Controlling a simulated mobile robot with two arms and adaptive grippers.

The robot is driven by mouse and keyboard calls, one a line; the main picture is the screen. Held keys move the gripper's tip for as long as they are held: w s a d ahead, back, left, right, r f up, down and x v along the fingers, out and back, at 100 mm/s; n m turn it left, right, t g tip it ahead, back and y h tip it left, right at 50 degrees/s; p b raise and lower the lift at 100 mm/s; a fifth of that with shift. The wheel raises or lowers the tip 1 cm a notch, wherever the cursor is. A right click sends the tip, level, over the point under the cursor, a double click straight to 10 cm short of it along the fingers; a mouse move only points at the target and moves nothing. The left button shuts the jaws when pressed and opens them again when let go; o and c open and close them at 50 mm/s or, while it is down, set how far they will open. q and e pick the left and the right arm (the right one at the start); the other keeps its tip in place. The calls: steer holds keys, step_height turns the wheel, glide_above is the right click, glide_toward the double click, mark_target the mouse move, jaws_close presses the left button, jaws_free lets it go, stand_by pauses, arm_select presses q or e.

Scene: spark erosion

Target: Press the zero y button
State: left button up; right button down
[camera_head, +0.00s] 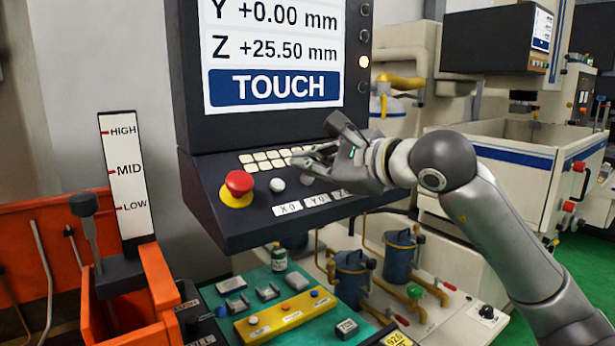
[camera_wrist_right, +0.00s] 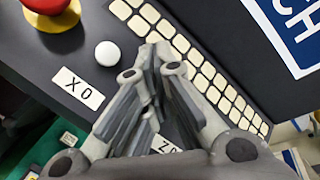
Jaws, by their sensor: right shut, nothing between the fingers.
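The control console's sloped panel (camera_head: 240,218) carries labels X0 (camera_head: 288,208), Y0 (camera_head: 317,200) and Z0 (camera_head: 340,193), the last partly covered. A round white button (camera_head: 277,185) sits above X0; it also shows in the right wrist view (camera_wrist_right: 108,53). My right gripper (camera_head: 300,164) is shut and empty over the panel, its fingertips (camera_wrist_right: 152,52) to the right of that button. The fingers hide the Y0 label in the wrist view and the spot above it, so I cannot see the zero y button or tell contact. My left gripper is not in view.
A red emergency stop (camera_head: 239,183) on a yellow base stands left of the white button. Cream keys (camera_head: 262,157) run along the panel's back. An orange rack (camera_head: 155,280) stands at left.

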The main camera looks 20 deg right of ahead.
steer(key=shift+s+r, duration=0.2)
steer(key=shift+r, duration=0.1)
steer(key=shift+s+d+r+p, duration=0.25)
steer(key=shift+s+r, duration=0.2)
steer(key=shift+r, duration=0.25)
steer(key=shift+s+d+r+p, duration=0.1)
steer(key=shift+s+r+p, duration=0.25)
steer(key=shift+r, duration=0.35)
steer(key=shift+s+d+r+p, duration=0.25)
steer(key=shift+s+r, duration=0.25)
steer(key=shift+r, duration=0.2)
